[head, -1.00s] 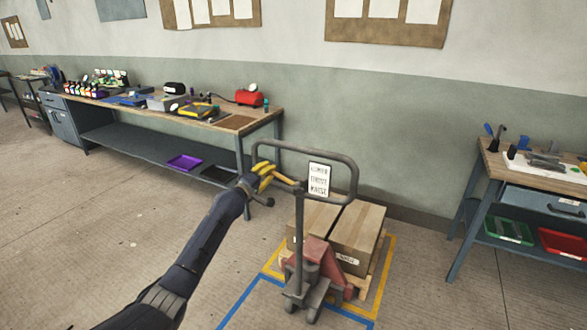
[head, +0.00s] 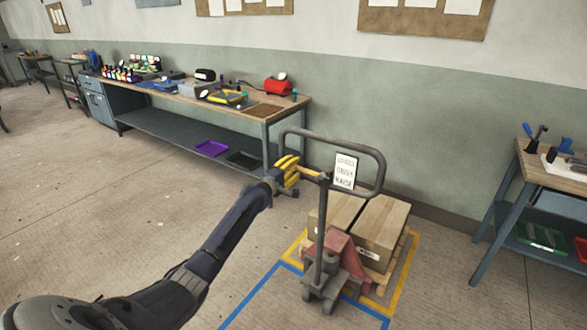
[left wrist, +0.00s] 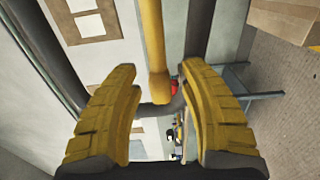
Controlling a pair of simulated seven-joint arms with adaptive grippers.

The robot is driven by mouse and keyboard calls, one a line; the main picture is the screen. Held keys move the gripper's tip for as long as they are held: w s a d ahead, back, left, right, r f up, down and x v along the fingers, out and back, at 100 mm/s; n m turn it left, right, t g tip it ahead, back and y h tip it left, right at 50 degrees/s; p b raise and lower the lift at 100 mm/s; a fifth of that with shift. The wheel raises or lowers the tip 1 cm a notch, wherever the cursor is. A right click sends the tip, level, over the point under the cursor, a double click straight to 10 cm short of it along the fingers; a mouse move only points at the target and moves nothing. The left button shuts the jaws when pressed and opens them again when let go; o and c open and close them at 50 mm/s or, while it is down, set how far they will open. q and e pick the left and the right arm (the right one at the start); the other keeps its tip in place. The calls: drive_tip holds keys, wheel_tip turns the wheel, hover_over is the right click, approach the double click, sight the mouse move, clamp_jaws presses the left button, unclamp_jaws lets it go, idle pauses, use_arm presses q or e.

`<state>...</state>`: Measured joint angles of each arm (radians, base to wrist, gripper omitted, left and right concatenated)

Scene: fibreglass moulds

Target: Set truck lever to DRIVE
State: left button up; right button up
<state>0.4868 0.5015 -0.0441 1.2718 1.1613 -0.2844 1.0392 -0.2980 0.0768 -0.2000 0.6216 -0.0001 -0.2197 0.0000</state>
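The pallet truck (head: 320,240) stands on the floor, with a grey loop handle (head: 381,172) on top. A yellow lever (head: 310,173) sticks out to the left below the handle loop. My left gripper (head: 290,170) has yellow fingers and is at the lever's left end. In the left wrist view, its two fingers (left wrist: 160,75) are apart, and the yellow lever (left wrist: 153,45) with its rounded end shows between them, with gaps on both sides. A white sign (head: 345,170) with lines of text hangs inside the loop; I cannot read which line is DRIVE. My right gripper is not in view.
Cardboard boxes (head: 378,228) sit on a pallet behind the truck's post, inside yellow and blue floor lines. A long workbench (head: 190,138) with tools runs along the wall at the left. Another bench (head: 505,195) stands at the right. The floor at the left is open.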

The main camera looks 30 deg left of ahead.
use_arm(q)
drive_tip(key=s, duration=1.2)
drive_tip(key=shift+a, duration=0.25)
idle(0.5)
